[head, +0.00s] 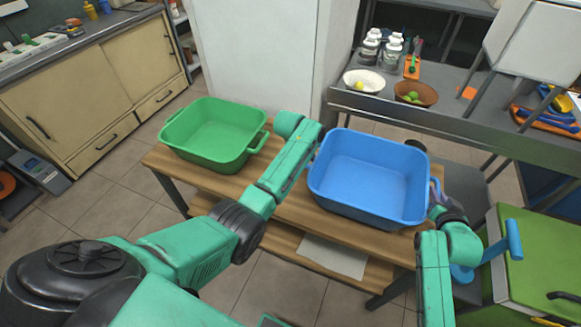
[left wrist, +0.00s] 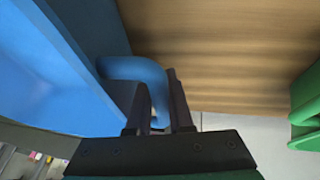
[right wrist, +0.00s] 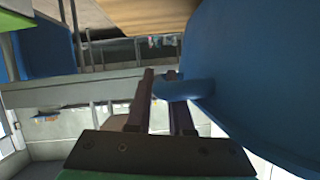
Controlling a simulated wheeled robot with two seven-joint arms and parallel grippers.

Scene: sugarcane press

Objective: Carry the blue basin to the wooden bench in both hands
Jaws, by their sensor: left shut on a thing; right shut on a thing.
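The blue basin (head: 372,172) is upright and empty at the right part of the wooden bench (head: 283,210). I cannot tell whether its bottom touches the bench top. My left gripper (left wrist: 156,100) is shut on the basin's left handle (left wrist: 135,68); in the head view the forearm largely hides it. My right gripper (right wrist: 162,90) is shut on the right handle (right wrist: 188,88), and it shows at the basin's right side in the head view (head: 437,192). Bench wood shows beside the basin in the left wrist view.
A green basin (head: 213,132) stands on the bench's left end, beside my left forearm. A metal counter (head: 450,112) with bowls and jars is behind right. A green cabinet (head: 540,255) stands at the right. A white sheet (head: 333,256) lies on the lower shelf.

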